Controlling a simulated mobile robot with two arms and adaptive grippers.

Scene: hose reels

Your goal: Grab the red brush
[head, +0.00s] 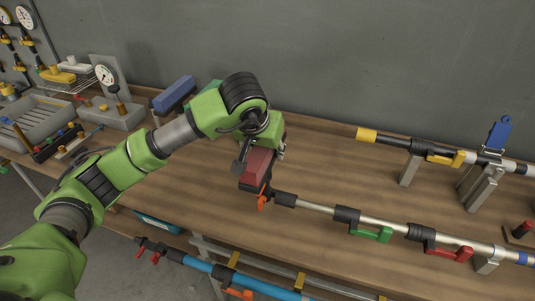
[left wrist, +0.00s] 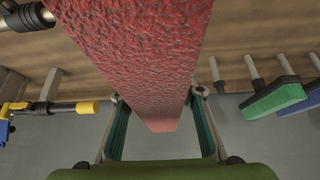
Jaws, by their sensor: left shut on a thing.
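The red brush (head: 257,167) is a dark red block held at my left gripper (head: 265,150), close to the end of a grey pole over the workbench. In the left wrist view the rough red brush (left wrist: 140,55) fills the middle and runs between the two teal-padded fingers of my left gripper (left wrist: 160,120). The fingers are shut on it. In the head view the gripper and arm hide part of the brush, and I cannot tell whether it touches the bench. My right gripper is not in view.
A blue brush (head: 174,94) and a partly hidden green brush (left wrist: 272,98) stand at the back. A pole with green (head: 372,235) and red handles lies to the right. A gauge block (head: 108,112) and grey tray stand left.

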